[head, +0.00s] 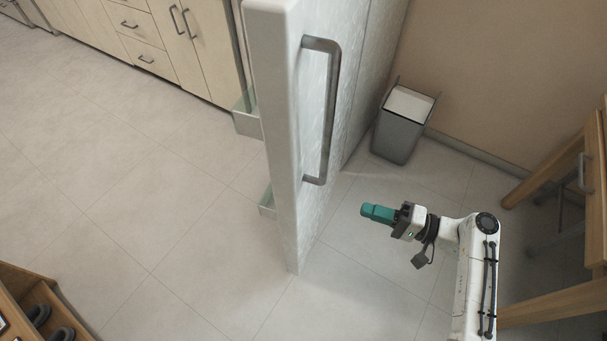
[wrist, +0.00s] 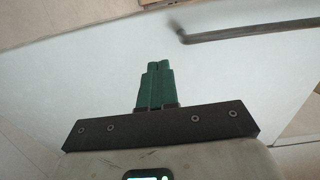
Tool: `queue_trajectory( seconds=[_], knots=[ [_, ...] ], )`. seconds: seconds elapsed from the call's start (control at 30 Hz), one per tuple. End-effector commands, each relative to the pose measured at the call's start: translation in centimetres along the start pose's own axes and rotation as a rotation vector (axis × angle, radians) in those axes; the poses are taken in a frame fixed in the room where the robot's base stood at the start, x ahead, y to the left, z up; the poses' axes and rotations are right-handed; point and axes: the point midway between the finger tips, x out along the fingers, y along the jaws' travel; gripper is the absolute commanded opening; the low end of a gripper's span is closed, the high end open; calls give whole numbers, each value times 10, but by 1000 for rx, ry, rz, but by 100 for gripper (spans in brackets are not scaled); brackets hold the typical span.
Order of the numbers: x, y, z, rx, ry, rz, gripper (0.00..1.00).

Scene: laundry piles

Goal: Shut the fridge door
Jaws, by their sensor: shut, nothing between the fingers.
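The fridge door (head: 300,120) stands open in the head view, seen nearly edge-on, with clear shelf bins on its left, inner side. Its grey bar handle (head: 333,110) is on the right, outer face. My gripper (head: 365,212), with green fingers, is to the right of the door, lower than the handle and apart from it in the picture. In the wrist view the shut, empty fingers (wrist: 156,75) point toward the pale door face (wrist: 100,80), with the handle (wrist: 250,30) at the upper right. I cannot tell the exact gap to the door.
A grey bin (head: 400,125) stands behind my gripper by the wall. A wooden table (head: 560,160) is at the right. Light wood cabinets (head: 160,40) line the back left. The floor left of the door is clear.

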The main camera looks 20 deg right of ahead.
Motion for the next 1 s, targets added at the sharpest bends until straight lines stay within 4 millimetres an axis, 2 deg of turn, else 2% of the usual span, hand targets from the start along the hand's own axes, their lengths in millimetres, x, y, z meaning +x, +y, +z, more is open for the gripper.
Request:
queue_trajectory(
  seconds=[0.17, 0.7, 0.83, 1.0],
  knots=[
    [10, -4, -3, 4, 6, -20, 0],
    [109, -6, -2, 3, 2, -17, 0],
    [126, -6, -2, 3, 3, -17, 0],
    [138, -5, -2, 3, 4, -16, 0]
  ],
)
